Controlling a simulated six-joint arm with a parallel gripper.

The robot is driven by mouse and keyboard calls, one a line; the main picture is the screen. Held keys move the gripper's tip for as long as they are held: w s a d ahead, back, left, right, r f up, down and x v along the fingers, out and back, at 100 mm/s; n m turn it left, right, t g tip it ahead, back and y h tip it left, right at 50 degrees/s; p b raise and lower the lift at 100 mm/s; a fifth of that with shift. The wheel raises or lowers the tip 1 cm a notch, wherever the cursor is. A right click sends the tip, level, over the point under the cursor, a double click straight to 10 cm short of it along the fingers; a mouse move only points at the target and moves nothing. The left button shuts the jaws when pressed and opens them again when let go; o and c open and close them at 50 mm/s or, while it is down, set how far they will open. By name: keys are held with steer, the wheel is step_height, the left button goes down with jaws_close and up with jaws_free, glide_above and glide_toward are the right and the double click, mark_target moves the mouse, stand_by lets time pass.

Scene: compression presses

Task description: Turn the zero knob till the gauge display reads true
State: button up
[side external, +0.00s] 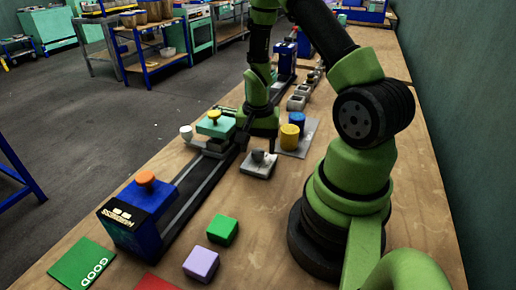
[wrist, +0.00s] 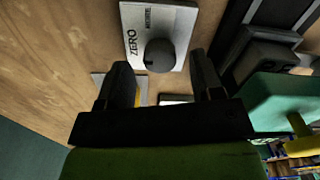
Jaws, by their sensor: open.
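The zero knob is a dark round knob (wrist: 160,55) on a pale plate (wrist: 178,18) marked ZERO in the wrist view. In the side view the knob (side external: 259,156) stands on its grey plate (side external: 257,169) on the bench. My gripper (wrist: 163,72) is open, its two dark fingers apart with the knob between and just beyond their tips in the wrist picture. In the side view my gripper (side external: 258,145) is just above and behind the knob; contact cannot be told. A blue unit (side external: 137,232) with an orange top carries a small lit display (side external: 122,216), its reading too small to tell.
Yellow (side external: 289,137) and blue cylinders stand on a plate to the right. Green (side external: 222,231) and purple (side external: 201,263) blocks lie in front, near a green GOOD pad (side external: 80,264).

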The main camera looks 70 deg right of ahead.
steer(key=shift+f, duration=0.75)
steer(key=c, duration=0.9)
steer(key=shift+n, duration=0.4)
steer(key=n, duration=1)
steer(key=shift+a+n, duration=0.1)
steer(key=shift+n, duration=0.3)
